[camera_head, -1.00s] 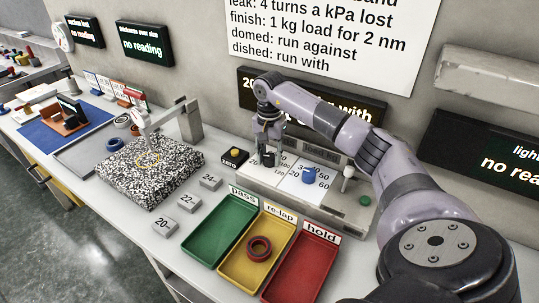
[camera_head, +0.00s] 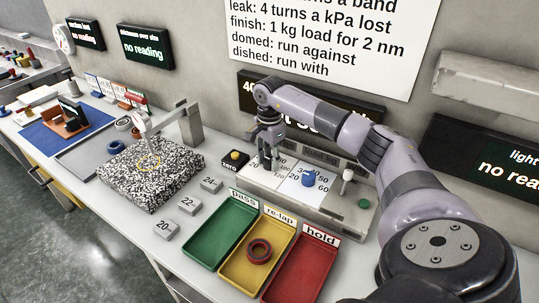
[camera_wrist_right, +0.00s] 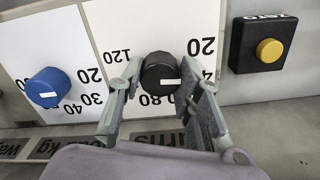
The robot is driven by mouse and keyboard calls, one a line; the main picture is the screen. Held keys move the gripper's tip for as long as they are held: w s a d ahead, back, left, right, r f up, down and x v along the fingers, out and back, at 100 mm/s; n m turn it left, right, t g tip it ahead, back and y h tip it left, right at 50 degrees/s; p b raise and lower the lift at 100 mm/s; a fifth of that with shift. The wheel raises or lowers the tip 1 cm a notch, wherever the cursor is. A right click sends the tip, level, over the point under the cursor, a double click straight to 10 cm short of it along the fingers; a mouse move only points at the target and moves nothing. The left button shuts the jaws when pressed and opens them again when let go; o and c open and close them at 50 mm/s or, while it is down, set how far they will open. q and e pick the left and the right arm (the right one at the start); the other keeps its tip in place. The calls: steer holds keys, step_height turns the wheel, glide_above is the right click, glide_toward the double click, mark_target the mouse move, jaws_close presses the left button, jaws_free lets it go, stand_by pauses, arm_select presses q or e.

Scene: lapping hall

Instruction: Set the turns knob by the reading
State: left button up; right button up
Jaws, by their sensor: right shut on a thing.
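The turns knob (camera_wrist_right: 158,72) is black and round, on a white dial with numbers such as 20, 40, 80 and 120 in the right wrist view. Its white mark points to the right there, toward the side with 20 and 40. My right gripper (camera_wrist_right: 160,84) has its fingers on both sides of the knob and is shut on it. In the head view my right gripper (camera_head: 267,158) hides most of the knob. The reading display (camera_head: 250,94) behind my arm starts with 40; the rest is mostly hidden. My left gripper is not in view.
A blue knob (camera_wrist_right: 48,87) sits beside the black one on the panel. A zero button (camera_wrist_right: 268,50) is on the other side. Green (camera_head: 218,234), yellow (camera_head: 235,270) and red (camera_head: 289,277) trays stand in front. A white-handled lever (camera_head: 346,178) stands right of the dials.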

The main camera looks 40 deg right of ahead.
steer(key=m+p, duration=0.1)
steer(key=m, duration=0.4)
steer(key=shift+r+m, duration=0.1)
steer(key=shift+m, duration=0.3)
steer(key=m+p, duration=0.1)
steer(key=m, duration=0.4)
steer(key=m+p, duration=0.1)
steer(key=m, duration=0.4)
steer(key=shift+m+p, duration=0.35)
steer(key=shift+m, duration=0.05)
steer(key=m+p, duration=0.1)
steer(key=m, duration=0.3)
steer(key=shift+m, duration=0.3)
steer(key=o, duration=1.1)
steer(key=shift+o, duration=0.2)
